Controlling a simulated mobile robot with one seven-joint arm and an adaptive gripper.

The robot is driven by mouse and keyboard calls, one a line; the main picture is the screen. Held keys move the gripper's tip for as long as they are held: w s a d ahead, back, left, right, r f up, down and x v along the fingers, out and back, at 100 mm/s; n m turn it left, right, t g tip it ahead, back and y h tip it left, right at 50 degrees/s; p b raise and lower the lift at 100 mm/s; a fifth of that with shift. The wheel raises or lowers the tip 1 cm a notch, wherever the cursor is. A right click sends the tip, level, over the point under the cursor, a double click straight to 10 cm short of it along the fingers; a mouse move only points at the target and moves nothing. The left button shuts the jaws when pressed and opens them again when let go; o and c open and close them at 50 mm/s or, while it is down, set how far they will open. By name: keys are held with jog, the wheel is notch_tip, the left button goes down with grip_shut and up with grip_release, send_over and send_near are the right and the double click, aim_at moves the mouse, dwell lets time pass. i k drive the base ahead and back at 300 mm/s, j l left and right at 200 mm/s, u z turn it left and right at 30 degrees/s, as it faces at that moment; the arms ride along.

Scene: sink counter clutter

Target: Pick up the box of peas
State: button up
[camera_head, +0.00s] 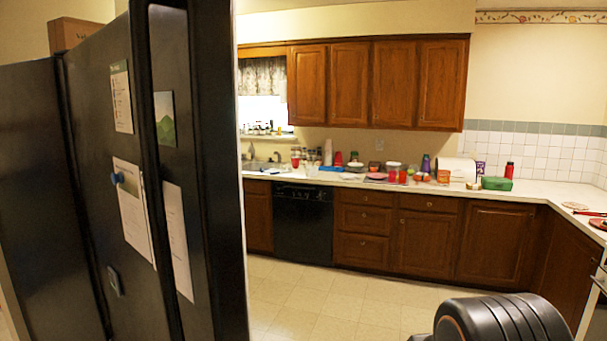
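A small green box (497,183) lies on the far counter, toward its right part. It may be the box of peas, but it is too small for me to read any label. A dark, rounded part of my own arm shows at the lower right. My gripper itself is not in view, so I cannot see whether it is open or shut.
A black refrigerator (190,200) fills the left side close by. The white counter (545,191) holds cups, jars, a red bottle (509,170) and other clutter. A black dishwasher (303,222) sits below. The tiled floor (330,300) between is clear.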

aim_at(313, 171)
jog(key=i+z, duration=0.2)
jog(key=i, duration=7)
jog(key=j+u, duration=0.05)
